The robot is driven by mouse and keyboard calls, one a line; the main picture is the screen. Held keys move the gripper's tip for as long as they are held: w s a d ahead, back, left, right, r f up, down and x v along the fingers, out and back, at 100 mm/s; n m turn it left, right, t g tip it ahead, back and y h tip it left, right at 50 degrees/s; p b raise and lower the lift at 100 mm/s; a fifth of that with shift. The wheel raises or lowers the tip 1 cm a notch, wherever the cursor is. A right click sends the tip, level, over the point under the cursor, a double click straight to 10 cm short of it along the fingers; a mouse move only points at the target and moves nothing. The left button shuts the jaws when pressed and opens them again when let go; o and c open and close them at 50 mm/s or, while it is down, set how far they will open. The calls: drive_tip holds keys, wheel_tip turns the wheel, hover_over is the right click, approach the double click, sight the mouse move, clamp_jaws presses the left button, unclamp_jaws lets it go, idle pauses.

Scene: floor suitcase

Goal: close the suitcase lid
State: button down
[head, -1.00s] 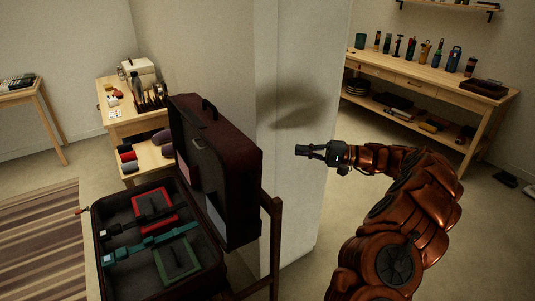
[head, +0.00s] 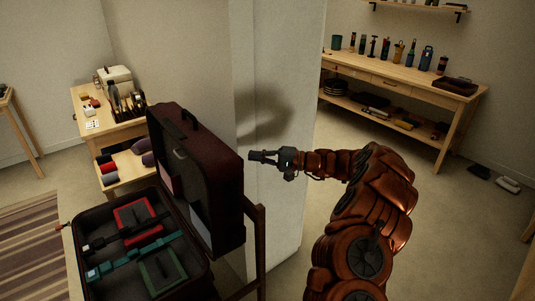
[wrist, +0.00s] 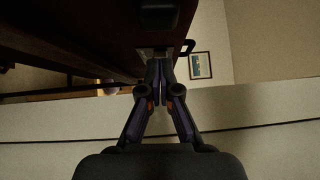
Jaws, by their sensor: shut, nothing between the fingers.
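The suitcase lies open at the lower left of the head view. Its dark red lid (head: 215,195) stands upright along the right side of the base (head: 203,285), with a handle on top. The base holds a red frame, a green frame and teal and black straps. My gripper (head: 252,156) is shut and empty, just right of the lid's upper right edge; I cannot tell whether it touches the lid. In the wrist view my gripper (wrist: 160,65) is shut, with its tips near the dark lid (wrist: 75,35) at the upper left.
A white pillar (head: 280,110) stands close behind the lid and gripper. A small wooden table (head: 110,125) with odds and ends is at the back left. A long workbench (head: 400,85) with bottles is at the back right. Open floor (head: 450,220) lies to the right.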

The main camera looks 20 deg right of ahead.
drive_tip(key=a, duration=0.1)
drive_tip(key=s+a, duration=0.1)
drive_tip(key=shift+a+r+p, duration=0.15)
drive_tip(key=shift+a+p, duration=0.2)
